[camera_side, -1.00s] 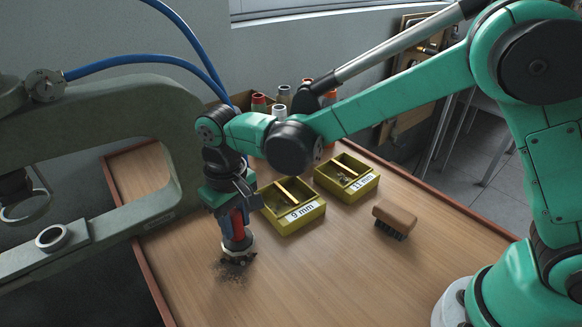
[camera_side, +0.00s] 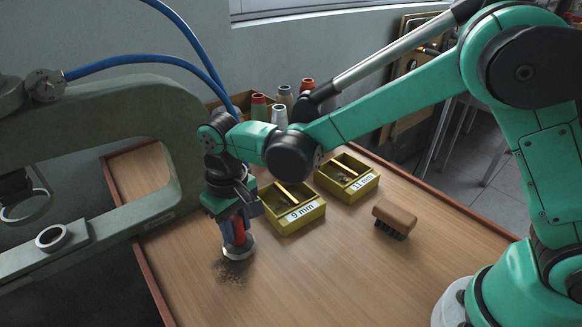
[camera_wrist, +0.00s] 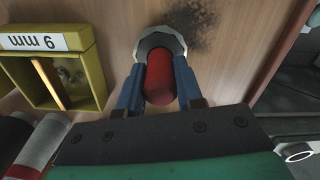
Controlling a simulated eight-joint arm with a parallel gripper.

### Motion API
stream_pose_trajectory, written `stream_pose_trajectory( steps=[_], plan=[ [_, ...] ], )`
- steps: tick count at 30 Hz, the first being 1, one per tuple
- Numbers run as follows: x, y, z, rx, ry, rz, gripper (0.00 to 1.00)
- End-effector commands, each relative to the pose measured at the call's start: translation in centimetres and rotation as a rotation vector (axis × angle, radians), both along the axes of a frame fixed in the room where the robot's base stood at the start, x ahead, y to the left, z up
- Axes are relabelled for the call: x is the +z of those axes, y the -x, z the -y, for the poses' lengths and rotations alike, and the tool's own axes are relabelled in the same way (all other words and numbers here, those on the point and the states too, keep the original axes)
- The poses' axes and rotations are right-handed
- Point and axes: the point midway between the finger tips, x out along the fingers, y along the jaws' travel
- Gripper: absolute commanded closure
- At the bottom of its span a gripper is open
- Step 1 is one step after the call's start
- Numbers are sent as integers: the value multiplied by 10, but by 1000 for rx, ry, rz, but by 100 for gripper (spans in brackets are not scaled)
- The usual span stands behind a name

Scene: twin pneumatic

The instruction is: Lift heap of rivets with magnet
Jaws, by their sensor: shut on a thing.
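The magnet is a red cylinder (camera_wrist: 159,78) with a pale round base, seen upright in the side view (camera_side: 239,236). My gripper (camera_side: 238,218) is shut around its red body, and blue fingers flank it in the wrist view (camera_wrist: 158,88). The magnet's base is at or just above the bench; I cannot tell if it touches. A dark speckled patch (camera_side: 232,273) lies in front of it in the side view and shows beside the base in the wrist view (camera_wrist: 193,28). No distinct rivets show at the base; its underside is hidden.
A yellow 9 mm bin (camera_side: 294,224) with a divider stands close to the magnet; small pieces lie in it. A yellow 11 mm bin (camera_side: 363,190) and a brush (camera_side: 394,218) are further right. A grey-green C-frame machine (camera_side: 110,225) is at left. The front bench is clear.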

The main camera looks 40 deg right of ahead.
Motion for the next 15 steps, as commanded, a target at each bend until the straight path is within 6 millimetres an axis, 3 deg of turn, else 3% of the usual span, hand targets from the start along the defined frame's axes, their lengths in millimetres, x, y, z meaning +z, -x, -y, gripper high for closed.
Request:
stream_pose_trajectory(
  steps=[8, 15],
  plan=[
    [1, 0, 0, 0, 0, 0, 100],
    [19, 0, 0, 0, 0, 0, 100]
  ],
)
